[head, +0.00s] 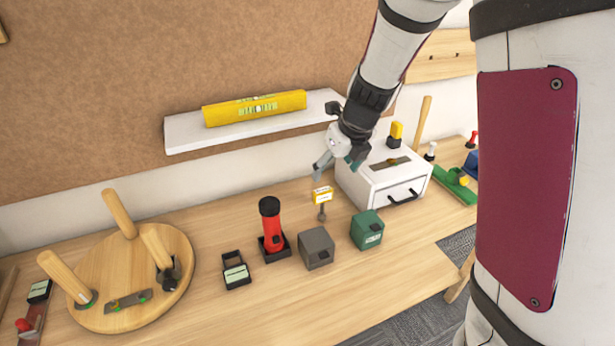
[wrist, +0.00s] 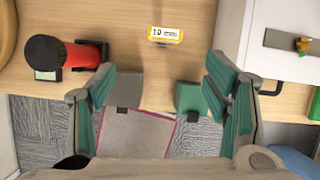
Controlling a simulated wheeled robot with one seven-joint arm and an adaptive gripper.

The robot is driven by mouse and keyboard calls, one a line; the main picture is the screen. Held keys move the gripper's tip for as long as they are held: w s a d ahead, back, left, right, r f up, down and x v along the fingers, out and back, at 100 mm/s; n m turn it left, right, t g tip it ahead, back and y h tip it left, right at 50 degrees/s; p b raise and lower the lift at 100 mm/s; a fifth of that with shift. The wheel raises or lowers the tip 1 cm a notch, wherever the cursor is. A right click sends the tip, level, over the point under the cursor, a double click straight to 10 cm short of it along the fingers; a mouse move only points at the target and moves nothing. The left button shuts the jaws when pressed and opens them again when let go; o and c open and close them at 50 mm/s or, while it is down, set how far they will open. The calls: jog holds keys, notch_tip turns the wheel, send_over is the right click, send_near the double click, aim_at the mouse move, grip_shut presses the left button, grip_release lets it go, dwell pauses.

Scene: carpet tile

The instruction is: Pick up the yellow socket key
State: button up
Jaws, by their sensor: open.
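The yellow socket key (head: 322,194) stands upright on the wooden bench, its yellow labelled head on a short dark shaft. In the wrist view its head (wrist: 166,35) reads "10 mm" and lies beyond my fingertips, near the top middle. My gripper (head: 339,166) is open and empty above the key in the head view, apart from it. The wrist view shows its two green-padded fingers (wrist: 158,72) spread wide. The shaft of the key is hidden in the wrist view.
A red flashlight (head: 272,230), a grey box (head: 317,248) and a green box (head: 367,230) stand close by. A white drawer unit (head: 386,184) is at right. A wooden round stool (head: 175,290) lies legs-up at left. A white shelf (head: 185,134) holds a yellow level (head: 255,108).

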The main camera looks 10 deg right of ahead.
aim_at(324, 191)
jog(key=shift+m, duration=0.6)
jog(key=b+x, duration=0.1)
jog(key=x, duration=0.2)
jog(key=b+x, duration=0.1)
jog(key=x, duration=0.4)
jog(key=shift+w+d+f+b, duration=0.25)
jog(key=shift+w+d+b, duration=0.05)
jog(key=shift+d+b, duration=0.1)
jog(key=shift+b+x, duration=0.9)
jog(key=shift+x, duration=2.3)
jog(key=shift+w+a+r, duration=0.15)
jog(key=shift+c, duration=0.6)
jog(key=c, duration=1.5)
